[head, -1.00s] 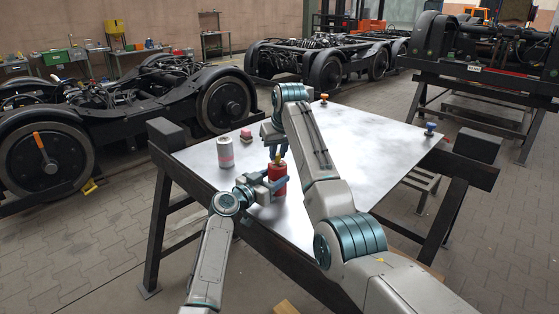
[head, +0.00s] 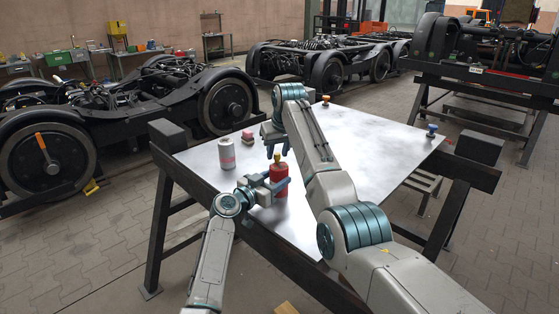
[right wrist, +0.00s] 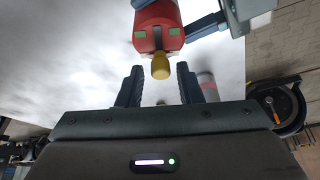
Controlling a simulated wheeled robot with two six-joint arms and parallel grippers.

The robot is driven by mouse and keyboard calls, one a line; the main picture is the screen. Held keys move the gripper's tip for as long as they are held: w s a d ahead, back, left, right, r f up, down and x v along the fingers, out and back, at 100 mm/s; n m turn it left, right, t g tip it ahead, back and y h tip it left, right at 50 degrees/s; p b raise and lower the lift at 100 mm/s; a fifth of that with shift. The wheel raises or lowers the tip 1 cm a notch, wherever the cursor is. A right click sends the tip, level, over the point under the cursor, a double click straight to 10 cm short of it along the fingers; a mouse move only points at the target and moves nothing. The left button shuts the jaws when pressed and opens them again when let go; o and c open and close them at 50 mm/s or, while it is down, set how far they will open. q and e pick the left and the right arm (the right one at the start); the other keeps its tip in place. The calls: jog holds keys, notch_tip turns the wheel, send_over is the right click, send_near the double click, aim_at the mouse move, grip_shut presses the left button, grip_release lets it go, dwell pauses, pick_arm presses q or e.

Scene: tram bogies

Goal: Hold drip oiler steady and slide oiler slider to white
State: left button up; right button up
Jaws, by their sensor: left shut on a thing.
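The drip oiler is a red cylinder (head: 280,181) with a yellow knob (head: 277,159) on top, near the front left edge of the metal table. My left gripper (head: 276,186) is shut on its red body. My right gripper (head: 276,152) is above it, fingers pointing down towards the knob. In the right wrist view, its open fingers (right wrist: 159,72) are on either side of the yellow knob (right wrist: 160,66), with gaps between. The red body (right wrist: 158,28) shows two green patches and a dark slot.
A pale can with a pink band (head: 226,154) and a small pinkish block (head: 247,135) stand left of the oiler on the metal table (head: 365,150). An orange-topped piece (head: 325,99) and a blue-topped piece (head: 431,130) stand at the far edges. The table's right half is clear.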

jog(key=shift+o, duration=0.6)
jog(key=v, duration=1.2)
pick_arm(q)
jog(key=o, duration=1.1)
